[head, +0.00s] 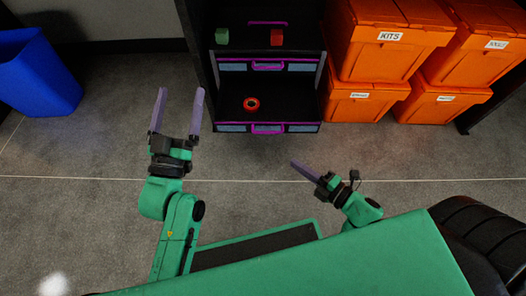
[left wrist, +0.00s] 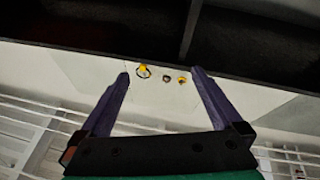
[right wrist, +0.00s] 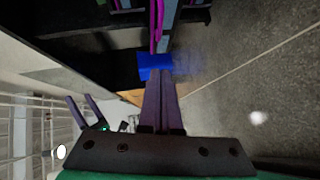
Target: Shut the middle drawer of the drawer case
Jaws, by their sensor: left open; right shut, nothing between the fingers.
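The black drawer case (head: 203,75) stands at the top centre of the head view. A middle drawer (head: 268,66) with a magenta handle and pale blue panels is pulled out, showing a green cube (head: 222,36) and a red cube (head: 277,37) inside. Below it, a lower drawer (head: 268,127) is also out, with an orange ring (head: 251,103) inside. My left gripper (head: 178,107) is open and empty, left of the case and apart from it. My right gripper (head: 293,164) is shut and empty, in front of the lower drawer and apart from it. Its shut fingers (right wrist: 163,84) show in the right wrist view.
Stacked orange crates (head: 388,40) stand right of the case. A blue bin (head: 38,72) stands at the far left; it also shows in the right wrist view (right wrist: 153,67). Grey floor (head: 245,165) between my arms and the case is clear.

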